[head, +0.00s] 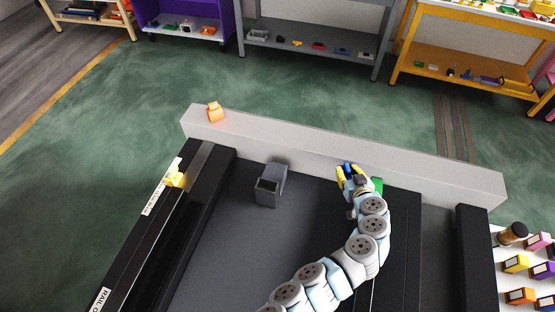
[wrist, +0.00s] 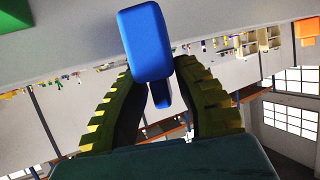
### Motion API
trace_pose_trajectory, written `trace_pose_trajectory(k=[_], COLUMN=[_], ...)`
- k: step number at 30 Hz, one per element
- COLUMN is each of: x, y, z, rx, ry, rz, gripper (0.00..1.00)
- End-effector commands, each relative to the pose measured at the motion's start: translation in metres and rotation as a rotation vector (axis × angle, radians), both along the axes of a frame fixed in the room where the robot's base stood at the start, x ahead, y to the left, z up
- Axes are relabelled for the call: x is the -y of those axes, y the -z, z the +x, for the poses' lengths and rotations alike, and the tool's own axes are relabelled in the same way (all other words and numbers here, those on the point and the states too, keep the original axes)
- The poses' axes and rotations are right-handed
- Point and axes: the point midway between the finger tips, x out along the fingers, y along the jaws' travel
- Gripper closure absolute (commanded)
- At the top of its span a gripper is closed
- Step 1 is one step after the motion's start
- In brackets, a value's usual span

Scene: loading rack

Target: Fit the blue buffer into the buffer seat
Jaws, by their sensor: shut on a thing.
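The blue buffer (wrist: 146,45) is a rounded block with a narrower stem (wrist: 160,94), seen in the wrist view. My gripper (wrist: 155,72) is shut on it, with one ridged yellow-and-black finger on each side of the stem. In the head view, my gripper (head: 353,173) is at the long grey wall, and only a small blue part of the buffer (head: 347,168) shows between the fingers. A green block (head: 376,185) is just right of my gripper, partly hidden by my arm. I cannot tell for certain which thing is the buffer seat.
A grey open-topped box (head: 267,190) stands on the dark deck, left of my gripper. An orange piece (head: 214,112) sits on the left end of the grey wall (head: 430,175). Black rails (head: 185,215) flank the deck. A white shelf with coloured parts is at right.

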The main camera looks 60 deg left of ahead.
Motion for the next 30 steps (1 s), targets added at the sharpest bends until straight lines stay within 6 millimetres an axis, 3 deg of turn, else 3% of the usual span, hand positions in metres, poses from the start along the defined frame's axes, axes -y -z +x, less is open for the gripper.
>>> trace_pose_trajectory(k=[1, 6, 13, 19, 24, 30], x=[-0.016, -0.058, -0.095, -0.111, -0.112, -0.109], y=[-0.005, -0.008, -0.020, -0.036, -0.055, -0.062], z=[-0.011, -0.054, -0.116, -0.175, -0.220, -0.238], rx=[-0.001, -0.001, -0.001, 0.001, 0.003, 0.002], ry=[-0.072, -0.302, -0.599, -0.859, -1.050, -1.128], rz=[-0.002, -0.004, -0.003, -0.003, -0.001, 0.001], gripper=[1.00, 1.00, 1.00, 1.00, 1.00, 1.00])
